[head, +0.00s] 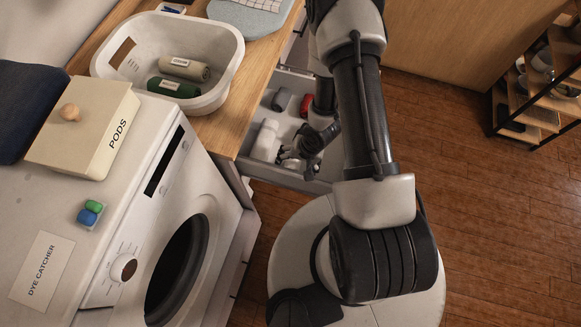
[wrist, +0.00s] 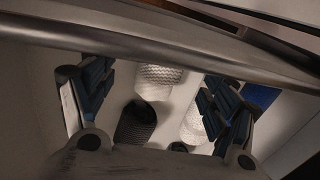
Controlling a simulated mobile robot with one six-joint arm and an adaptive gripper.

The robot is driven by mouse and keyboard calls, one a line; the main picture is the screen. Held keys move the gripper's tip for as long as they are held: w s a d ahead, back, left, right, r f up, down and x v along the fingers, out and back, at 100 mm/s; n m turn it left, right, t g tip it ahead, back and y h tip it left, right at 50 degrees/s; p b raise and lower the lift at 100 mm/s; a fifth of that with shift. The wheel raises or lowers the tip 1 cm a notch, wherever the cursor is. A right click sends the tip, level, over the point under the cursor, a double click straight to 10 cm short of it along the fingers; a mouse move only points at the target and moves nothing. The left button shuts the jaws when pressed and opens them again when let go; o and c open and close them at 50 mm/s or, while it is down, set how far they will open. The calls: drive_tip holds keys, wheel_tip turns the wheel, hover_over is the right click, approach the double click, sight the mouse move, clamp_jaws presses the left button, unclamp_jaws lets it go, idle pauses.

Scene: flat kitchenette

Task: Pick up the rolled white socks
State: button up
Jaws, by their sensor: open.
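A rolled white bundle (head: 266,139), which looks like the white socks, lies in the open drawer in the head view. My gripper (head: 297,154) is at the drawer, just right of this bundle. In the wrist view, my gripper (wrist: 152,105) has its two fingers wide apart with nothing clamped between them. A white knitted roll (wrist: 158,82) lies beyond the fingers near the middle. Another pale roll (wrist: 194,122) lies close to the right finger, which partly hides it. I cannot tell which of these two matches the white bundle in the head view.
The drawer (head: 262,172) also holds a grey roll (head: 281,99) and a red roll (head: 306,103). A dark roll (wrist: 136,122) lies between the fingers. A grey bar (wrist: 160,48) crosses the wrist view. A white basket (head: 107,77) with rolls stands on the counter above the drawer.

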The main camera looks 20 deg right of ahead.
sight(292, 164)
drive_tip(key=x, duration=0.1)
drive_tip(key=b+x, duration=0.1)
drive_tip(key=x, duration=0.1)
drive_tip(key=b+x, duration=0.1)
drive_tip(key=x, duration=0.1)
drive_tip(key=shift+w+a+f, duration=0.1)
drive_tip(key=shift+w+f, duration=0.05)
drive_tip(key=shift+w, duration=0.2)
drive_tip(key=shift+c, duration=0.5)
drive_tip(key=c, duration=1)
drive_tip(key=shift+w+r+p, duration=0.2)
drive_tip(key=shift+r+p, duration=0.1)
drive_tip(key=shift+r, duration=0.3)
drive_tip(key=w+a+r+p+v, duration=0.1)
drive_tip(key=a+p+v, duration=0.1)
drive_tip(key=p+v, duration=0.65)
drive_tip(key=w+d+r+p, duration=0.1)
drive_tip(key=w+d+p, duration=0.5)
drive_tip(key=w+d, duration=0.6)
drive_tip(key=w, duration=0.3)
drive_tip(key=shift+w, duration=0.4)
